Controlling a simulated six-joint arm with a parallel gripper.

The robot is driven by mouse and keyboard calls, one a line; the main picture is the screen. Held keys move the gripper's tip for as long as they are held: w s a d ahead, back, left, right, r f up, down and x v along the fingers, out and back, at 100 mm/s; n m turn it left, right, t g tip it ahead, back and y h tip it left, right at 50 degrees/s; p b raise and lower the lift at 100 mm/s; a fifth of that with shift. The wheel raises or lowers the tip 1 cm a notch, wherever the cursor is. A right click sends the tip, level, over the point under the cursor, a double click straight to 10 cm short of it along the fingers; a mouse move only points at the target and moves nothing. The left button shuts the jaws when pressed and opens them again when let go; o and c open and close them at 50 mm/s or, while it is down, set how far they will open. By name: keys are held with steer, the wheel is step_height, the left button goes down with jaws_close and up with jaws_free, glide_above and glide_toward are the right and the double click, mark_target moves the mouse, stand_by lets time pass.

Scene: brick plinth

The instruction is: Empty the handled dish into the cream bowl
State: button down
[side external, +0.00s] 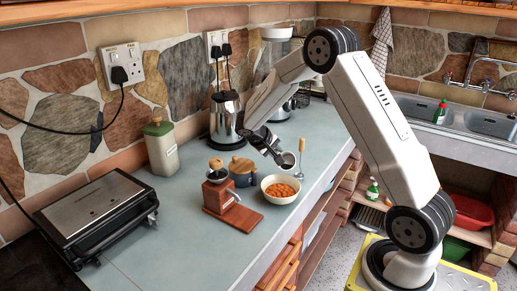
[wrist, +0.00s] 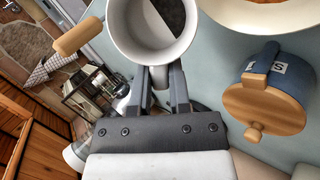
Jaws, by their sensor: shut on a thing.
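The cream bowl stands on the counter and holds an orange-brown food. Only its rim (wrist: 262,22) shows at the top right of the wrist view.
A blue pot with a wooden lid (side external: 241,168) stands left of the bowl, and a wooden coffee grinder (side external: 232,211) in front of it. A tan wooden handle (side external: 301,145) stands up beside the dish. A grill (side external: 97,212) is at left. The counter's front edge is near the bowl.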

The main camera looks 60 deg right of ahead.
steer(key=shift+s+a+r+m+h, duration=0.1)
steer(key=shift+a+r+m+h, duration=0.15)
steer(key=shift+h, duration=0.5)
steer(key=shift+s+a+r+m+h, duration=0.15)
steer(key=shift+a+h, duration=0.15)
steer(key=shift+h, duration=0.4)
steer(key=shift+w+a+r+m+h, duration=0.1)
steer(key=shift+a+r+h, duration=0.15)
steer(key=shift+h, duration=0.5)
stand_by(0.7)
steer(key=shift+s+a+r+t+h, duration=0.15)
steer(key=shift+a+h, duration=0.25)
steer(key=shift+a, duration=0.2)
steer(key=shift+s+a+f+t+h, duration=0.15)
steer(key=shift+a+h, duration=0.25)
steer(key=shift+a, duration=0.2)
steer(key=shift+s+a+r+m+h, duration=0.1)
steer(key=shift+a+m+h, duration=0.3)
steer(key=shift+h, duration=0.45)
steer(key=shift+s+a+r+m+h, duration=0.1)
steer(key=shift+a+m+h, duration=0.25)
steer(key=shift+h, duration=0.5)
stand_by(0.5)
steer(key=shift+s+a+r+m+h, duration=0.1)
steer(key=shift+a+r+m+h, duration=0.15)
steer(key=shift+r+h, duration=0.35)
steer(key=shift+a+r+m+h, duration=0.1)
steer(key=shift+a+r+h, duration=0.3)
steer(key=shift+h, duration=0.2)
stand_by(0.5)
